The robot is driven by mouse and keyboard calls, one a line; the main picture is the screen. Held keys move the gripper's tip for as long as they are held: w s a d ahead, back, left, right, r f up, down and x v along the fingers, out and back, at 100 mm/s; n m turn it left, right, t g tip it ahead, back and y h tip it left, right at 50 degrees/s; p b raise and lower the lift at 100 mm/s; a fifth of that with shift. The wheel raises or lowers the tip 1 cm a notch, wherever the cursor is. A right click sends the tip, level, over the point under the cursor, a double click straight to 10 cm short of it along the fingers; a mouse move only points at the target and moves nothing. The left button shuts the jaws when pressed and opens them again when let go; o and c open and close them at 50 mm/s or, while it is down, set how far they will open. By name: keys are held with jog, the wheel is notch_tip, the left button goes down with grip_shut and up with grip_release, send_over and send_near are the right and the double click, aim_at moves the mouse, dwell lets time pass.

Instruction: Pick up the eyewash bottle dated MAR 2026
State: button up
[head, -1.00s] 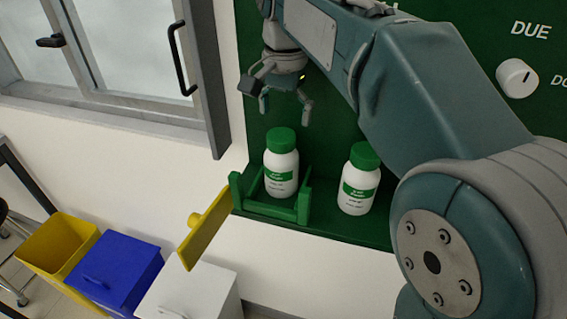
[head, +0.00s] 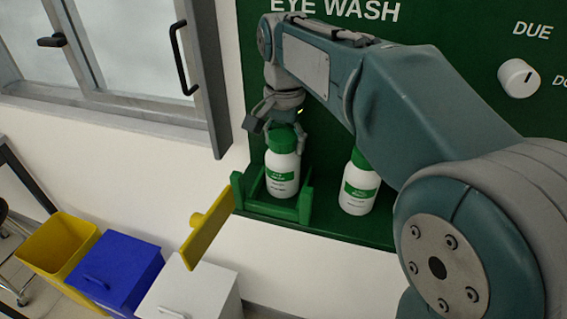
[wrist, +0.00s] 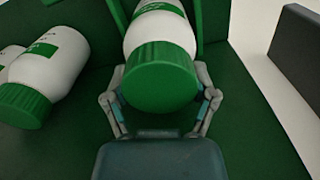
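A white eyewash bottle (head: 283,177) with a green cap and green label stands upright in the green bracket (head: 303,208) on the shelf. Its cap fills the middle of the wrist view (wrist: 160,80). A similar bottle (head: 358,188) stands to the right, outside the bracket, its cap partly behind my arm; it shows at left in the wrist view (wrist: 62,60). The dates on both labels are too small to read. My gripper (head: 283,138) is above the bracketed bottle, its open fingers on either side of the cap. Firm contact is not visible.
The green EYE WASH panel (head: 335,80) stands close behind the bottles. A yellow paddle (head: 207,228) sticks out in front of the shelf at left. Yellow (head: 32,250), blue (head: 112,270) and white (head: 190,292) bins stand below. A window frame (head: 205,80) is at left.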

jog(key=shift+a, duration=0.25)
